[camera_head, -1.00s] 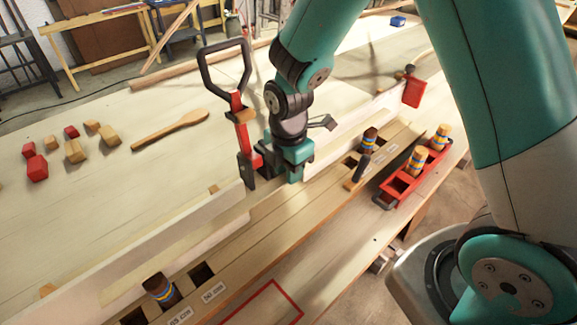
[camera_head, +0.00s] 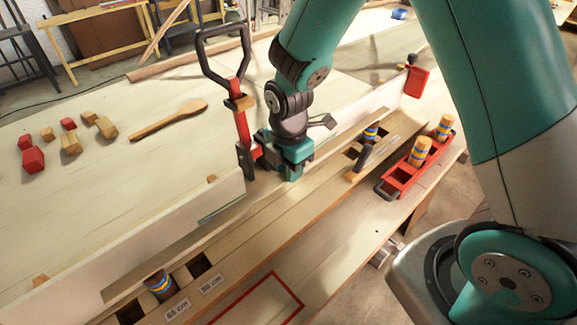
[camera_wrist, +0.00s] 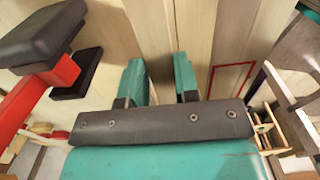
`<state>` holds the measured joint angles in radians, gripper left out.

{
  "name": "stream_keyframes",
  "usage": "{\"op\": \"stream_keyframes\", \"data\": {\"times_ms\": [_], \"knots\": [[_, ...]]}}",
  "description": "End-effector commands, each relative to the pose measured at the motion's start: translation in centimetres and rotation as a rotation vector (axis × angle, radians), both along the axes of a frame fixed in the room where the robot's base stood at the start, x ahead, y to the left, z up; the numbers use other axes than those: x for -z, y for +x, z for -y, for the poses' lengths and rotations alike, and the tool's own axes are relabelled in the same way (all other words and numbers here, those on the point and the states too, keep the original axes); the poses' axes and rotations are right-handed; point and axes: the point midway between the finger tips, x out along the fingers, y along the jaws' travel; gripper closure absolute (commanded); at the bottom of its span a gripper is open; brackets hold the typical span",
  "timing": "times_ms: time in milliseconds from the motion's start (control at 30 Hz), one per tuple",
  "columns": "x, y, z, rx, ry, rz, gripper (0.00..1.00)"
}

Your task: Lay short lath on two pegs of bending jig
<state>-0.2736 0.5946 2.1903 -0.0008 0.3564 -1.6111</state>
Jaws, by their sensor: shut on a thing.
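The bending jig is a plank with square holes (camera_head: 255,230) along the bench. Another banded peg (camera_head: 371,132) stands farther right. My gripper (camera_head: 290,172) is low over the jig between these pegs, just right of a red clamp (camera_head: 243,125). In the wrist view the fingers (camera_wrist: 158,82) are close together with a pale wooden strip, seemingly the short lath (camera_wrist: 153,65), between them.
A pale upright board (camera_head: 130,245) runs along the jig's far side. A red tray (camera_head: 400,178) with spare pegs stands at right. A second red clamp (camera_head: 413,82) is beyond. Wooden and red blocks (camera_head: 70,142) and a wooden spoon (camera_head: 168,120) lie at left on the bench.

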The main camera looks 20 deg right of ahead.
Motion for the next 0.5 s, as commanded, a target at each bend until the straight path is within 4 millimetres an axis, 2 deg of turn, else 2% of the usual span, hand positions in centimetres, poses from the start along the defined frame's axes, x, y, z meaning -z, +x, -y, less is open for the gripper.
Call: {"op": "stream_keyframes", "data": {"times_ms": [333, 367, 467, 500], "knots": [[0.60, 0.01, 0.00, 0.000, 0.000, 0.000, 0.95], [0.53, 0.01, 0.00, 0.000, 0.000, 0.000, 0.64], [0.51, 0.01, 0.00, 0.000, 0.000, 0.000, 0.41], [0.51, 0.01, 0.00, 0.000, 0.000, 0.000, 0.41]]}}
